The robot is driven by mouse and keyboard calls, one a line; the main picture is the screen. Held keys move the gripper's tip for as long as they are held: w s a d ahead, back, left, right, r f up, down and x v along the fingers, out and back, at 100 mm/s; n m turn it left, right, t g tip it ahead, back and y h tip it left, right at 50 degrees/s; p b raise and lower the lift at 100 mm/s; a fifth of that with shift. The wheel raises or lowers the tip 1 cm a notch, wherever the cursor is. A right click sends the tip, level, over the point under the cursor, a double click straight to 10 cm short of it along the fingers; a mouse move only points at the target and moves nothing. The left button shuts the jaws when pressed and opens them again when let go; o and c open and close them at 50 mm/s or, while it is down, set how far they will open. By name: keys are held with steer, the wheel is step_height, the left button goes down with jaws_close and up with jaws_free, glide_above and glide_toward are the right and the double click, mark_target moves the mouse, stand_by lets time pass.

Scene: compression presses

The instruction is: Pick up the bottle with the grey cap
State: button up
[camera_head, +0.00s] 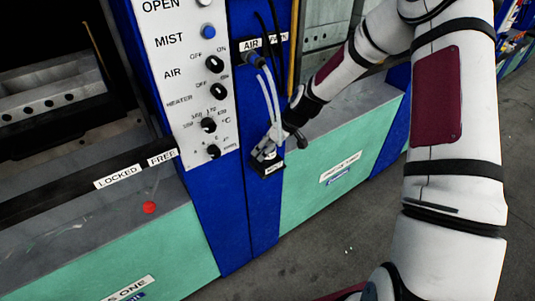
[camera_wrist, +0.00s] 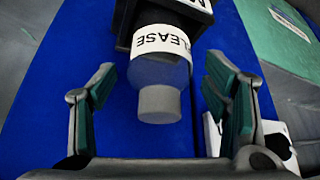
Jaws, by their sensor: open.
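The bottle (camera_wrist: 160,70) has a grey cap (camera_wrist: 160,104) and a white label reading "RELEASE". In the wrist view it sits in a black holder on the blue press panel, with its cap toward the camera. My gripper (camera_wrist: 161,80) is open, with one green-padded finger on each side of the bottle. Clear gaps show between the fingers and the bottle. In the head view my gripper (camera_head: 270,146) is at the black holder (camera_head: 268,168) low on the blue column; the bottle is small and mostly hidden there.
A white control panel (camera_head: 190,80) with knobs stands left of my gripper. Pale hoses (camera_head: 268,92) hang from the air fitting just above it. The green press base (camera_head: 330,175) is at right, and a ledge with a red button (camera_head: 150,207) is at left. Open floor lies in front.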

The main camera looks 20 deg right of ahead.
steer(key=c, duration=1.2)
